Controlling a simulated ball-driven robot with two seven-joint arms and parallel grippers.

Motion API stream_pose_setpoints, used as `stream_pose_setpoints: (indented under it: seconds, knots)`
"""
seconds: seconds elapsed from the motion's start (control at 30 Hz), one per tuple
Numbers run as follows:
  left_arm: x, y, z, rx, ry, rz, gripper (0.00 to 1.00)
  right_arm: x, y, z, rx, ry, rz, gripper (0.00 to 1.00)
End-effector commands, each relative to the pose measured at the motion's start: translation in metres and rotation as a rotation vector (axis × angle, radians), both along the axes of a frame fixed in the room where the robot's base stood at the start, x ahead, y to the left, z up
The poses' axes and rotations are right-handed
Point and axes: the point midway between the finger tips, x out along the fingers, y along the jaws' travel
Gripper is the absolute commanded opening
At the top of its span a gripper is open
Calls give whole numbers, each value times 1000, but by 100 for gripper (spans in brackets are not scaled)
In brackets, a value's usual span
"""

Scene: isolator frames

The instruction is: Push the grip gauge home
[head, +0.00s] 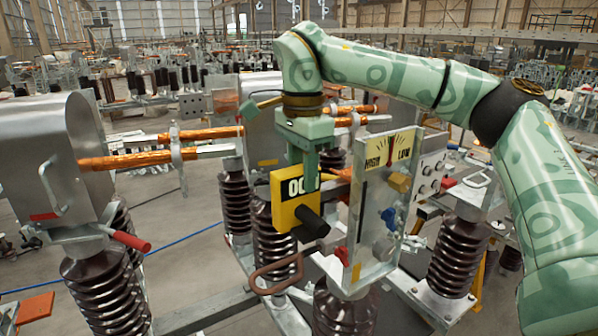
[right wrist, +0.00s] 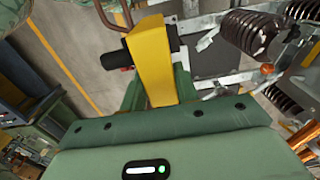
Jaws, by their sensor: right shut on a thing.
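The grip gauge appears to be a yellow block (head: 283,220) with a black-and-white number window and a thick black stub. My right gripper (head: 306,165) points down and is shut on the block's top. In the right wrist view the yellow block (right wrist: 151,50) sits between the green fingers (right wrist: 155,90), with the black stub crossing behind it. Right of it in the head view stands an upright panel (head: 372,215) with a red needle between a left word, partly unclear, and LOW. I cannot tell whether the block touches this panel. My left gripper is out of view.
Brown ribbed insulators (head: 97,290) stand at left, centre and right. Orange-copper bars (head: 160,150) run from a grey housing (head: 50,150) toward the block. A red-tipped lever (head: 130,241) and a brown loop handle (head: 277,272) stick out nearby. Floor shows at centre left.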

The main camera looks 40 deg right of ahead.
Motion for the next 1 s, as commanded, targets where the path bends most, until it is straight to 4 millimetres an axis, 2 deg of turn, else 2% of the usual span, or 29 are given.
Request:
stream_pose_setpoints:
  seconds: [1.0]
  knots:
    - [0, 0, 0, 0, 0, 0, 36, -1, -25, 1, 1, -2, -2, 0]
